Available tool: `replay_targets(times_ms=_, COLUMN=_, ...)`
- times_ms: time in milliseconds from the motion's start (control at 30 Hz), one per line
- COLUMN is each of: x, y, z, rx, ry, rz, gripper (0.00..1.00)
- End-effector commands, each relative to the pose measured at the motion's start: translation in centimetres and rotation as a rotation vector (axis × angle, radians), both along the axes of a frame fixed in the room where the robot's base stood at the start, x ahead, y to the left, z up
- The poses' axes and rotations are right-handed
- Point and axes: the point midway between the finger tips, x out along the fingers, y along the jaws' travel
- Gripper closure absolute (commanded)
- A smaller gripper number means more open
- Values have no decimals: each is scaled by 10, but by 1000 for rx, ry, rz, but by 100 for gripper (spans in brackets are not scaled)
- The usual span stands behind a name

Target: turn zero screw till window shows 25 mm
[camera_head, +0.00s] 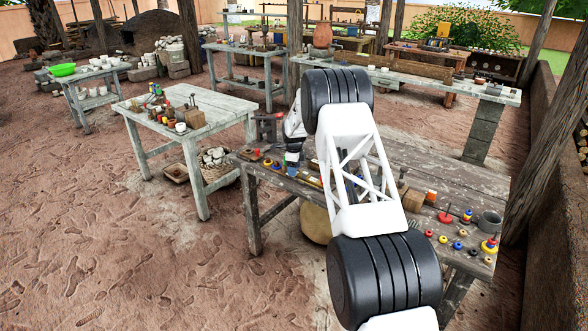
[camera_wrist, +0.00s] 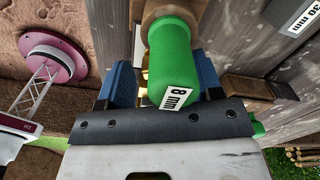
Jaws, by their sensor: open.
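In the wrist view a green cylinder (camera_wrist: 168,58) with a white "8 mm" label projects from a tan round collar (camera_wrist: 160,12). My gripper (camera_wrist: 163,72) is open, with one blue finger on each side of the cylinder. I cannot tell whether either finger touches it. I cannot make out a zero screw or a reading window. In the head view my arm hides much of the work area.
A second table (camera_head: 220,112) with jars stands to the left. The dirt floor at left is open.

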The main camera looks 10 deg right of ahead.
Motion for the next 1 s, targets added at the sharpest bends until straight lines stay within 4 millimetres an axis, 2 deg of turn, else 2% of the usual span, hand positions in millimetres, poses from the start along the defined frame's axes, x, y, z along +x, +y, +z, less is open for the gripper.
replay_targets(times_ms=267, x=1, y=0, z=14, rx=0, ry=-2, rz=0, gripper=40)
replay_targets(times_ms=733, x=0, y=0, z=69, rx=0, ry=0, rz=0, gripper=40)
replay_targets(times_ms=1000, x=0, y=0, z=78, rx=0, ry=-1, rz=0, gripper=40)
